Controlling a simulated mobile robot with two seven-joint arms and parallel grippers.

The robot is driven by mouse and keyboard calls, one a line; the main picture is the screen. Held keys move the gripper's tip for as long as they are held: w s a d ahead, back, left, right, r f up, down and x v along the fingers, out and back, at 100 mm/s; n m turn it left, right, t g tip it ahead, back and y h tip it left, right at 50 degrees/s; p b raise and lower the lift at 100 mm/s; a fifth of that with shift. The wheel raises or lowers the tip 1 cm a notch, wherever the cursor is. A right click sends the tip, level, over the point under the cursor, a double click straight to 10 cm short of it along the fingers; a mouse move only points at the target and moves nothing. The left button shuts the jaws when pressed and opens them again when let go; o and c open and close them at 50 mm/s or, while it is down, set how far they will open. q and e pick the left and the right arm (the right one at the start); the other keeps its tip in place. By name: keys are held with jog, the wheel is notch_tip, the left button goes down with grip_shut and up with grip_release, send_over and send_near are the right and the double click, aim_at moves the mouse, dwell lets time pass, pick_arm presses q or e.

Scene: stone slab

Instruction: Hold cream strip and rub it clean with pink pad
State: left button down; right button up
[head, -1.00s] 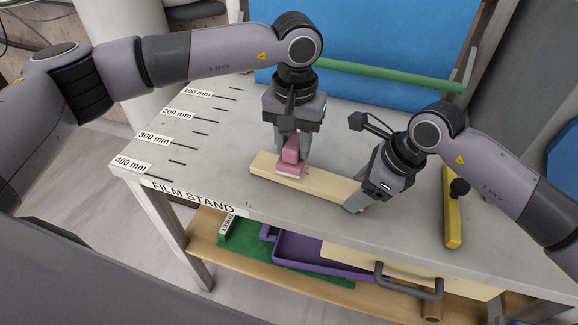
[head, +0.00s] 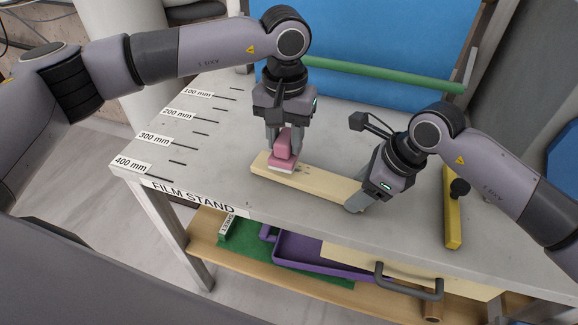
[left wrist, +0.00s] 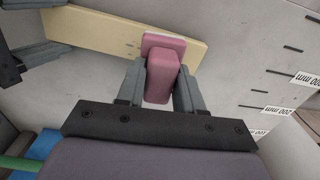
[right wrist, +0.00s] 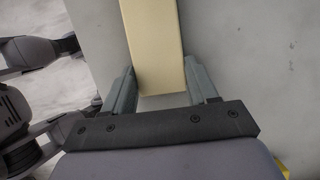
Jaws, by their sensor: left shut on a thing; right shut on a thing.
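The cream strip (head: 322,186) lies on the grey slab, running from left of centre to lower right. My right gripper (head: 356,202) is shut on its right end; that end also shows between the fingers in the right wrist view (right wrist: 153,45). My left gripper (head: 283,150) is shut on the pink pad (head: 284,144). The pad's pale underside rests on or just above the strip near its left end; contact is hard to tell. Small dark marks show on the strip just right of the pad, and beside the pad (left wrist: 162,75) in the left wrist view.
A yellow bar with a black knob (head: 453,210) lies right of my right gripper. A green rail (head: 385,76) and blue panel (head: 370,40) stand behind. A purple tray (head: 300,254) is on the shelf below. The slab's left part, with millimetre marks, is clear.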

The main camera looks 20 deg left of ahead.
pick_arm(q)
jog(key=shift+s+d+r, duration=0.15)
jog(key=shift+d, duration=1.3)
jog(key=shift+s+d+r, duration=0.1)
jog(key=shift+s+d, duration=0.05)
jog(key=shift+d, duration=1.25)
jog(key=shift+r, duration=0.15)
jog(key=shift+w+a+r, duration=0.1)
jog(key=shift+a+r, duration=0.65)
jog(key=shift+r, duration=0.7)
jog(key=shift+w+a+r, duration=0.1)
jog(key=shift+a+r, duration=0.65)
jog(key=shift+r, duration=0.7)
jog(key=shift+a+r, duration=0.75)
jog(key=shift+r, duration=0.7)
jog(key=c, duration=1.4)
grip_release()
grip_shut()
